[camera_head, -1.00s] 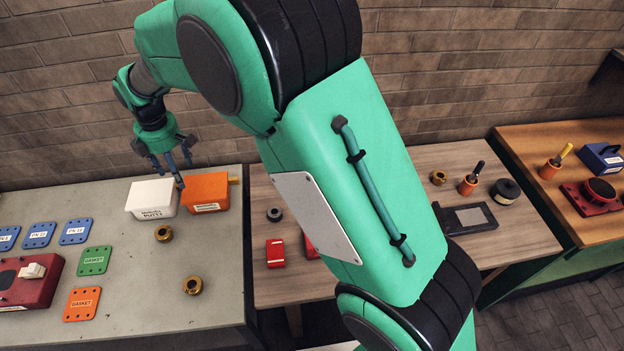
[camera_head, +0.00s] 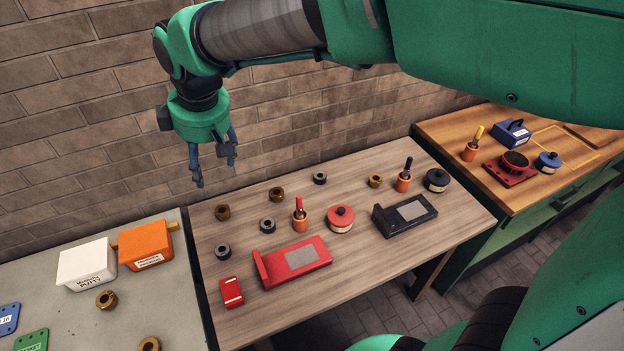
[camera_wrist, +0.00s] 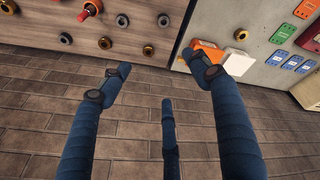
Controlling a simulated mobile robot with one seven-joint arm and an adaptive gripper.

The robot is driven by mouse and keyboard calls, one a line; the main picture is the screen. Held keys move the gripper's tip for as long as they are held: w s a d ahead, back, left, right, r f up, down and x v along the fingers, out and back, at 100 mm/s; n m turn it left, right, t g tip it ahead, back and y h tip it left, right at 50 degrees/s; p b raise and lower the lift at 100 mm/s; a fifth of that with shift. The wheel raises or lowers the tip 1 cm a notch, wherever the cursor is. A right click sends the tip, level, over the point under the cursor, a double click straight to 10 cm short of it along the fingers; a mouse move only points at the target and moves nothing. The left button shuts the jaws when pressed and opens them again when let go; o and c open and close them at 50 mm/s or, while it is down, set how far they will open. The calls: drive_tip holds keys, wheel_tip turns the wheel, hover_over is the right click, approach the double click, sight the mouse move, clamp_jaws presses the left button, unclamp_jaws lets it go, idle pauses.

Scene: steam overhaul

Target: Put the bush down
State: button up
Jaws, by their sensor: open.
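My gripper (camera_head: 212,166) is open and empty, fingers pointing down, in the air near the back left of the wooden bench (camera_head: 350,262). In the wrist view my gripper (camera_wrist: 160,82) has three spread fingers with nothing between them. Several ring-shaped bushes stand apart on the wooden bench. They include a bronze one (camera_head: 222,213) at the back left, another bronze one (camera_head: 276,195), and dark grey ones (camera_head: 267,226) (camera_head: 222,252). Two more bronze rings (camera_head: 106,300) (camera_head: 149,345) stand on the grey bench. Which one is the task's bush, I cannot tell.
The wooden bench also bears a red vise-like block (camera_head: 292,263), a red box (camera_head: 231,292), a red lidded pot (camera_head: 341,218) and a black block (camera_head: 404,214). White (camera_head: 86,265) and orange (camera_head: 146,245) boxes stand on the grey bench. A brick wall (camera_head: 90,130) is behind.

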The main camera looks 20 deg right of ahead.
drive_tip(key=s+d+m+t+h, duration=0.1)
drive_tip(key=s+d+m+t, duration=0.1)
drive_tip(key=s+d+m, duration=0.9)
drive_tip(key=s+d, duration=0.7)
drive_tip(key=s, duration=0.4)
drive_tip(key=shift+s+d+t, duration=0.3)
drive_tip(key=shift+o, duration=0.5)
drive_tip(key=shift+w+r, duration=0.15)
drive_tip(key=w+f+n+g+b, duration=0.1)
drive_tip(key=w+f, duration=0.1)
drive_tip(key=w, duration=1.1)
drive_tip(key=w+f+n+g, duration=0.1)
drive_tip(key=w+f+g, duration=0.15)
drive_tip(key=w, duration=1.05)
drive_tip(key=w+d+f+n+g, duration=0.1)
drive_tip(key=w+f, duration=0.9)
drive_tip(key=f, duration=0.4)
drive_tip(key=w+f+n+g+b, duration=0.1)
drive_tip(key=w+f, duration=1)
drive_tip(key=f, duration=0.3)
drive_tip(key=shift+w+d+f, duration=0.15)
drive_tip(key=shift+d+f, duration=0.05)
drive_tip(key=shift+d, duration=0.2)
